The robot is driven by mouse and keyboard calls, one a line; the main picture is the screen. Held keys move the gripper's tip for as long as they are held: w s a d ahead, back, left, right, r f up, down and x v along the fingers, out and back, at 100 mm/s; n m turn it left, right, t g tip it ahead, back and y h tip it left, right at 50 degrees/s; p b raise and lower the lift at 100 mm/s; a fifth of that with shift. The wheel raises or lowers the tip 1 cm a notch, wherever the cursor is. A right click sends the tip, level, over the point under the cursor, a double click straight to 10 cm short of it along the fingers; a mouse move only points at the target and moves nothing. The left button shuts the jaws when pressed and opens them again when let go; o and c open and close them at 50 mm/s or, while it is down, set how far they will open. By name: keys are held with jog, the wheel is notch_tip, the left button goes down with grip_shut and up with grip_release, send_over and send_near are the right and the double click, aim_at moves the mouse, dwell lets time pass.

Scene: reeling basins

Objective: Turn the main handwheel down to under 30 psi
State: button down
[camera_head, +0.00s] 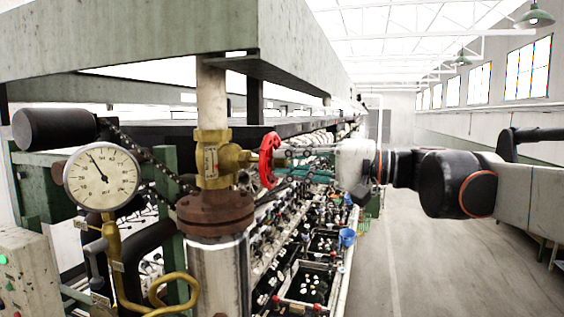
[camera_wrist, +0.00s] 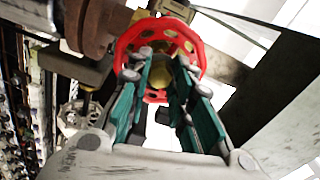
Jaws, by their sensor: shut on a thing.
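The red handwheel (camera_head: 267,160) sits on the right side of a brass valve (camera_head: 214,158) on a vertical pipe. My gripper (camera_head: 284,163) reaches it from the right and is shut on it. In the wrist view the red wheel (camera_wrist: 124,46) fills the upper middle, and the green-padded fingers of my gripper (camera_wrist: 167,75) lie on either side of its yellowish hub. The exact finger contact is partly hidden. A round white pressure gauge (camera_head: 102,177) stands at the left. Its dark needle points up and slightly left; the small numbers are too blurred to read surely.
A rusty flange (camera_head: 214,212) lies below the valve. A greenish overhead beam (camera_head: 130,45) runs above the pipe. A curved brass pipe (camera_head: 178,291) is at lower left. Rows of reeling basins (camera_head: 312,285) stretch behind. The aisle floor (camera_head: 425,275) at right is clear.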

jog(key=m, duration=1.3)
jog(key=c, duration=1.5)
grip_release()
grip_shut()
